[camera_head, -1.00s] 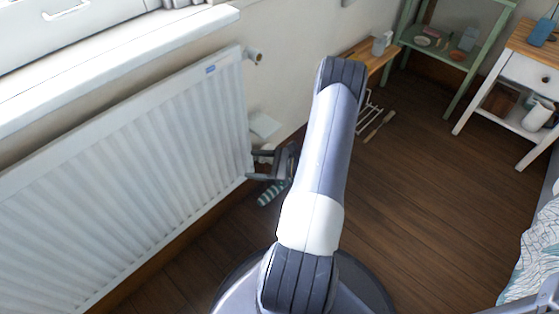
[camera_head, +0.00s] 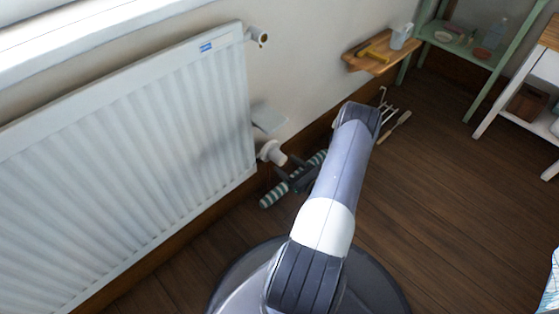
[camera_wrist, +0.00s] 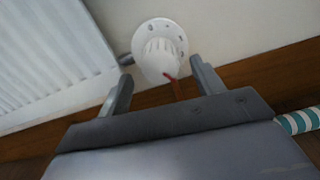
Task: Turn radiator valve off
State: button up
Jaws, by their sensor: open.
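The white radiator valve (camera_head: 271,152) sticks out at the lower right corner of the white radiator (camera_head: 130,170). In the wrist view the ribbed valve head (camera_wrist: 158,55) sits on a round white collar, with a red mark (camera_wrist: 176,88) at its lower right side. My gripper (camera_wrist: 162,74) is open and empty. Its two dark fingers point toward the valve, one on each side in the wrist view, with no clear contact. In the head view my gripper (camera_head: 292,176) is just right of and below the valve, partly hidden by my arm.
A green-and-white striped roll (camera_head: 290,182) lies on the floor by the wall, close to my gripper. A wooden wall shelf (camera_head: 366,58) and green shelving stand farther back.

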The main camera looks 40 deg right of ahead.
aim_at(284, 163)
jog(key=w, duration=0.2)
jog(key=w+b, duration=0.1)
jog(key=w, duration=0.2)
jog(key=shift+a, duration=0.2)
jog(key=shift+s, duration=0.1)
jog(key=c, duration=1)
